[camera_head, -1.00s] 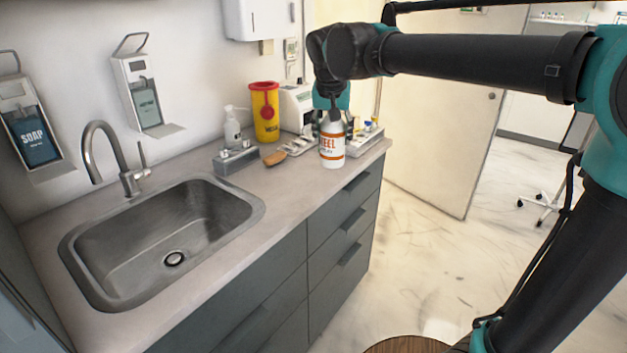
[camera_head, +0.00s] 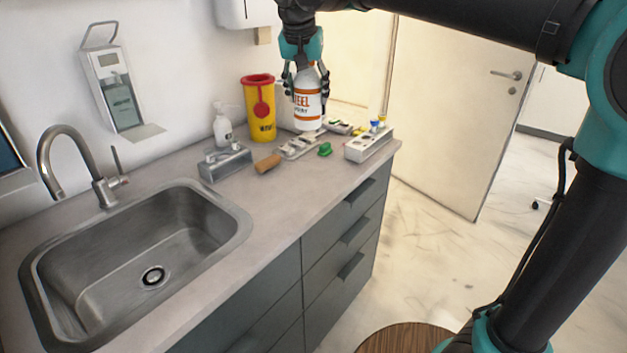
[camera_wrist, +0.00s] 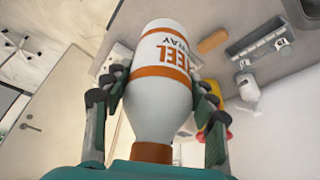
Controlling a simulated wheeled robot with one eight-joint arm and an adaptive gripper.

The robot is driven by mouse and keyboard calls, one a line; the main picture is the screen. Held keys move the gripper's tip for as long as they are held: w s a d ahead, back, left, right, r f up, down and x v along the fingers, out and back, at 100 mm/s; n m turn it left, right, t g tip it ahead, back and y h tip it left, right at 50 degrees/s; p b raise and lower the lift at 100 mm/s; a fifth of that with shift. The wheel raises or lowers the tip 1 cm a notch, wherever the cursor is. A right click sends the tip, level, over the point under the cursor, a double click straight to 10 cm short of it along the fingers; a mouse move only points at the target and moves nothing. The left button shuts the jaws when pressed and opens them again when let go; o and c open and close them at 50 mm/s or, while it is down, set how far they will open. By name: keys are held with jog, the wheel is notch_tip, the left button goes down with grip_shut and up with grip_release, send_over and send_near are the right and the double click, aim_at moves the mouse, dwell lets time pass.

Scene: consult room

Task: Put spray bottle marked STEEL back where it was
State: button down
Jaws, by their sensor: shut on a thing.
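The spray bottle marked STEEL (camera_head: 307,103) is white with orange bands and lettering. My gripper (camera_head: 307,76) is shut on its upper part and holds it upright above the back of the counter. In the wrist view the bottle (camera_wrist: 158,95) sits between the two fingers of my gripper (camera_wrist: 155,100), with its lettering showing. In the head view the bottle covers part of the things behind it.
The counter (camera_head: 275,195) has a sink (camera_head: 225,240) at left. Around the bottle stand a yellow bin (camera_head: 260,105), a white dispenser bottle (camera_head: 222,125), a metal holder (camera_head: 225,163), a brown piece (camera_head: 268,163), a green item (camera_head: 325,150) and a rack (camera_head: 370,145). The front counter strip is clear.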

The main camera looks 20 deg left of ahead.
jog(key=f, duration=2)
jog(key=shift+w, duration=0.2)
jog(key=shift+f, duration=0.1)
jog(key=c, duration=0.5)
grip_release()
jog(key=shift+c, duration=0.2)
jog(key=v, duration=1.2)
